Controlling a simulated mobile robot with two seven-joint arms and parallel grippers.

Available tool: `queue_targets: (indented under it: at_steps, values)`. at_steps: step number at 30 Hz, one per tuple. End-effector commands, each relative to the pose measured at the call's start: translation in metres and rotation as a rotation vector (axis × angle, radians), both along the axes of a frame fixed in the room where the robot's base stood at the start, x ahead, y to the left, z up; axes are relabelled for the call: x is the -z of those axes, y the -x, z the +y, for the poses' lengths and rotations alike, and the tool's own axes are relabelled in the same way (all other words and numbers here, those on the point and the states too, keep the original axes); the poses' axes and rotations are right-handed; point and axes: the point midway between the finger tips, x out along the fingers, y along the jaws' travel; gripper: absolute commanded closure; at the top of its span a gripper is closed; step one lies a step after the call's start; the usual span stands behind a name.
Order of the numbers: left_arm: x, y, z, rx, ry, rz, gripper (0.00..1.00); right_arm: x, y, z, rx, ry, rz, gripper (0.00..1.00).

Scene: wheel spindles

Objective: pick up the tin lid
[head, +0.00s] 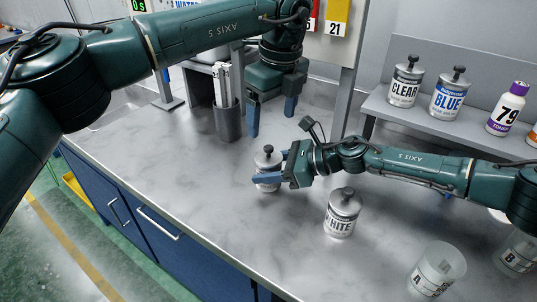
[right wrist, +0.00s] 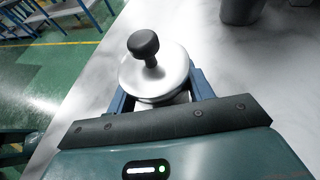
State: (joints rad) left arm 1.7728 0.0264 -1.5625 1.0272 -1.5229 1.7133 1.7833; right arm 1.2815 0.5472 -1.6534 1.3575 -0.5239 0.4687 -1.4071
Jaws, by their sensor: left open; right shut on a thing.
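A small tin (head: 266,186) stands on the marble counter with a silver tin lid (head: 268,158) on top, which has a dark knob. The lid also shows in the right wrist view (right wrist: 155,73), pale and round with its black knob upright. My right gripper (head: 268,168) is shut on the tin's body, with its blue fingers on either side below the lid. The fingers hide most of the tin's label. My left gripper (head: 271,118) is open and empty, fingers pointing down, above and behind the lid and apart from it.
A lidded tin marked WHITE (head: 341,215) stands right of the held tin. A grey holder (head: 228,120) with upright tools is behind left. Clear beakers (head: 436,268) stand front right. A shelf (head: 385,103) carries CLEAR and BLUE tins. The counter's left part is free.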

Motion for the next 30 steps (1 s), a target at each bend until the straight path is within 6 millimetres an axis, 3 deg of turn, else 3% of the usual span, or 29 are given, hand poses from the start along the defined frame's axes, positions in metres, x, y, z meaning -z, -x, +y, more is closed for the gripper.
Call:
queue_targets:
  at_steps: [3, 14, 21, 30]
  values:
    - [0.021, -0.002, 0.002, 0.000, 0.000, 0.001, 0.20, -0.001, 0.000, 0.000, 0.000, -0.001, -0.001, 0.77]
    - [0.048, -0.006, 0.004, 0.001, 0.000, 0.000, 0.20, 0.000, 0.000, 0.000, 0.000, -0.001, 0.000, 0.77]
    - [0.082, -0.013, 0.006, 0.001, 0.000, 0.001, 0.20, -0.001, 0.000, 0.000, 0.000, -0.001, -0.001, 0.77]
    - [0.087, -0.013, 0.007, 0.001, 0.001, -0.001, 0.23, -0.001, 0.000, 0.000, 0.000, -0.001, 0.000, 0.77]
